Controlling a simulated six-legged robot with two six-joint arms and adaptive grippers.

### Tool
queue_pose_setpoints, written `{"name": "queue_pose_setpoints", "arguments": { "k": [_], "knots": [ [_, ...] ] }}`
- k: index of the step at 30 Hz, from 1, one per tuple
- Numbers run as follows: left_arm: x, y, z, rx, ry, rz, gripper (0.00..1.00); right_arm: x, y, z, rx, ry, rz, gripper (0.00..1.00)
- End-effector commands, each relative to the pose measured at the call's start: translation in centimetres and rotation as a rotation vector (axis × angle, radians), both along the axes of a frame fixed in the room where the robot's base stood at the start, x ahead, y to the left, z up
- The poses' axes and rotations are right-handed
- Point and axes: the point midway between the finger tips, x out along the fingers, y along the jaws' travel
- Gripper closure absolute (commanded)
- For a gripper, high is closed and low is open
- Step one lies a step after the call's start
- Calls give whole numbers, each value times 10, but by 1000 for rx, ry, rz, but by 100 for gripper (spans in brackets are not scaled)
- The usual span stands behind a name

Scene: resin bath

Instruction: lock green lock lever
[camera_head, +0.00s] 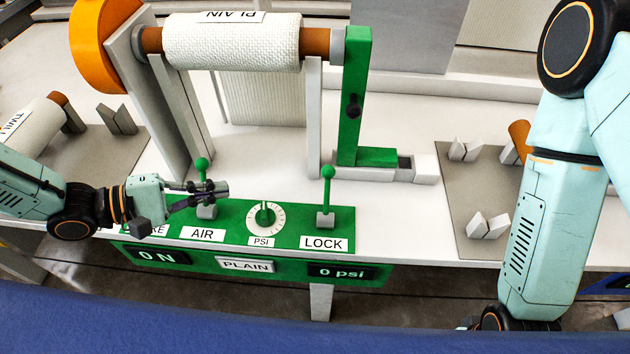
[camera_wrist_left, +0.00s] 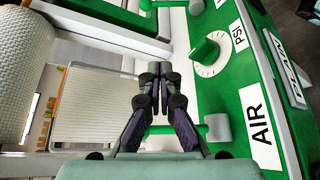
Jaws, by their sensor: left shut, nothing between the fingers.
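The green lock lever (camera_head: 327,186) stands upright above the LOCK label (camera_head: 323,243) at the right end of the green panel (camera_head: 290,214). My left gripper (camera_head: 224,188) is shut and empty, over the panel near the AIR lever (camera_head: 202,168), left of the lock lever and apart from it. In the left wrist view the shut fingers (camera_wrist_left: 153,75) point past the PSI dial (camera_wrist_left: 207,54), with the AIR label (camera_wrist_left: 259,128) to the right. My right arm comes down at the right of the head view; its gripper is not visible.
The PSI dial (camera_head: 265,214) sits between the AIR and LOCK levers. A white PLAIN roll (camera_head: 232,42) hangs on a stand behind the panel. A green upright arm (camera_head: 354,100) stands right of it. Grey holders (camera_head: 488,225) are on a plate at right.

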Motion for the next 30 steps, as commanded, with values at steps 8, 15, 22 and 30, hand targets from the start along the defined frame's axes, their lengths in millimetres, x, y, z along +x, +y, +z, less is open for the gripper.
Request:
{"name": "queue_pose_setpoints", "arguments": {
  "k": [8,15,22,30],
  "knots": [
    [15,-28,-12,3,1,-5,100,0,0,-24,0,0,0,60],
    [28,-51,-19,3,1,-5,100,0,0,-37,0,0,0,60],
    [39,-73,-25,4,0,-5,100,0,0,-48,0,0,0,60],
    [52,-99,-32,4,0,-5,100,0,0,-57,0,0,0,60]
  ]
}}
